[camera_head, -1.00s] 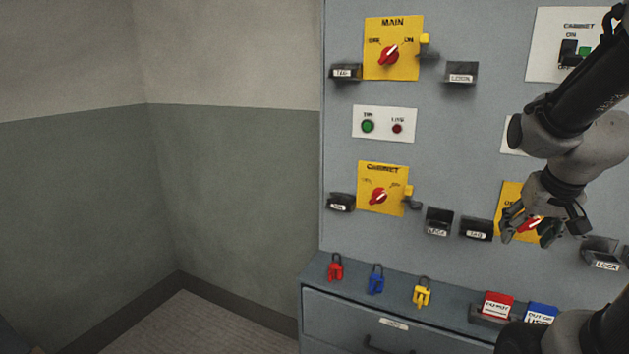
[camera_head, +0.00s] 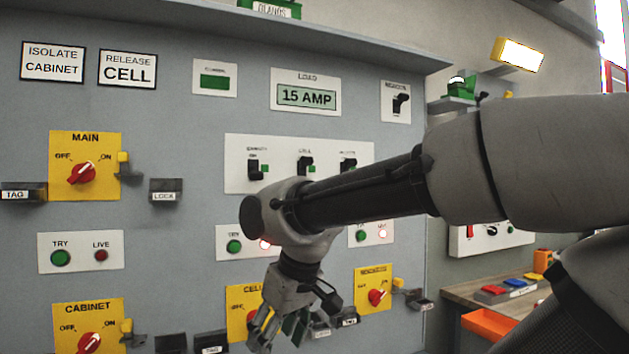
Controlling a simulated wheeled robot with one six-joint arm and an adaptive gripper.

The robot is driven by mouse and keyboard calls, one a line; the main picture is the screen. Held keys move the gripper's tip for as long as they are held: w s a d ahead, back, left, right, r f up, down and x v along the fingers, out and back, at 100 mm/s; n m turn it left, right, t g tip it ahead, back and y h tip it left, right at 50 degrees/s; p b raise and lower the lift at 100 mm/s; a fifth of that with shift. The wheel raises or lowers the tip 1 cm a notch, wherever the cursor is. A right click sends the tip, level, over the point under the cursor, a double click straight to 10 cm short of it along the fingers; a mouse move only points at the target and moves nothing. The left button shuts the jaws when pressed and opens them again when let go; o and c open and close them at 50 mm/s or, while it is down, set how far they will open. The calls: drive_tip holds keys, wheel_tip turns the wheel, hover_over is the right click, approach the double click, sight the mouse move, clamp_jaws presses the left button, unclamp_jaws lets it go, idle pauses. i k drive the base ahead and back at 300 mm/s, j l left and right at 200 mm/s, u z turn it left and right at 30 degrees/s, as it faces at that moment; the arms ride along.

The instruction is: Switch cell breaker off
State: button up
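The cell breaker (camera_head: 305,164) is the middle of three black toggles on a white breaker plate (camera_head: 232,180) in the upper middle of the panel. A green mark shows beside it; its lever looks raised, but it is small. My gripper (camera_head: 278,328) hangs below the plate, fingers pointing down, in front of the yellow cell rotary switch (camera_head: 238,296). It looks open and is apart from the breaker. My wrist covers part of the plate's lower edge.
My arm crosses the right half. A main switch (camera_head: 80,172) and cabinet switch (camera_head: 88,325) are at left, another yellow switch (camera_head: 374,288) at lower right. Lock and tag holders jut out. A shelf (camera_head: 330,40) overhangs the panel. A bench (camera_head: 470,291) stands right.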

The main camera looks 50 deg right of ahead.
sight(305, 160)
drive_tip(key=z, duration=1.15)
